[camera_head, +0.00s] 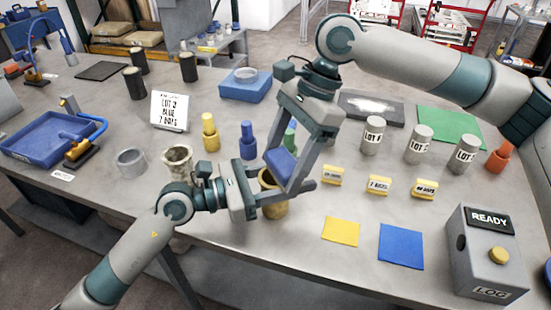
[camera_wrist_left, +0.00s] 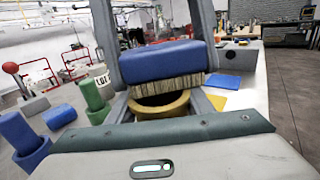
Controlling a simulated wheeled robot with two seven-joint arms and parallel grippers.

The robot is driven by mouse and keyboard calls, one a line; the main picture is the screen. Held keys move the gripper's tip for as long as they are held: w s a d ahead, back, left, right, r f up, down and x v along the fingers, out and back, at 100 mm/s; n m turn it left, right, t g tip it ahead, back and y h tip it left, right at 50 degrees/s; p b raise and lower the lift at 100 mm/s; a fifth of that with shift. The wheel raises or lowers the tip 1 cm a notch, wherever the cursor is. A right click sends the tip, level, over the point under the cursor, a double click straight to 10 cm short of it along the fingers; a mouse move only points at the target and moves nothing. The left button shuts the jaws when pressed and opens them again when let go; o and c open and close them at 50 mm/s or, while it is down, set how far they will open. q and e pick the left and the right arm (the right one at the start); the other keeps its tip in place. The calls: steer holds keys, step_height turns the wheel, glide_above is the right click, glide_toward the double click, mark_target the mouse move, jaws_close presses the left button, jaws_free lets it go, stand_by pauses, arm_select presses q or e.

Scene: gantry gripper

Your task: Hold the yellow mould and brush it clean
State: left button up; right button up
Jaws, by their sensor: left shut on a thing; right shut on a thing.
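The yellow mould (camera_head: 272,207) is a round, hollow, dull yellow piece in my left gripper (camera_head: 285,197) near the table's front edge. Its open rim (camera_wrist_left: 158,108) shows in the left wrist view between the left fingers. My right gripper (camera_head: 280,172) comes down from above and is shut on a brush with a blue block (camera_head: 281,160). In the left wrist view the brush's blue back (camera_wrist_left: 162,61) and pale bristles (camera_wrist_left: 166,87) are right over the mould's opening. I cannot tell whether the bristles touch the mould. The mould's inside is mostly hidden.
Yellow (camera_head: 341,231) and blue (camera_head: 401,246) squares lie at front right, beside a grey READY box (camera_head: 485,257). Grey lot canisters (camera_head: 418,145) and small yellow tags (camera_head: 379,185) stand behind. A speckled cup (camera_head: 178,163) and grey ring (camera_head: 131,162) stand left of my left gripper.

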mark_target(266, 159)
steer(key=a, duration=0.1)
steer(key=w+a, duration=0.1)
steer(key=a, duration=0.1)
steer(key=shift+a, duration=0.25)
arm_select(q)
steer(key=shift+r, duration=0.1)
arm_select(e)
steer(key=shift+s+d, duration=0.3)
steer(key=shift+d, duration=0.6)
steer(key=shift+s+d, duration=0.25)
steer(key=shift+d, duration=0.65)
steer(key=shift+w+a, duration=0.3)
steer(key=shift+a, duration=0.6)
steer(key=shift+w+a, duration=0.25)
steer(key=shift+a, duration=0.6)
steer(key=shift+s+d, duration=0.3)
steer(key=shift+d, duration=0.55)
steer(key=shift+s+d, duration=0.25)
steer(key=shift+d, duration=0.6)
steer(key=shift+d+r, duration=0.1)
steer(key=shift+r, duration=3.95)
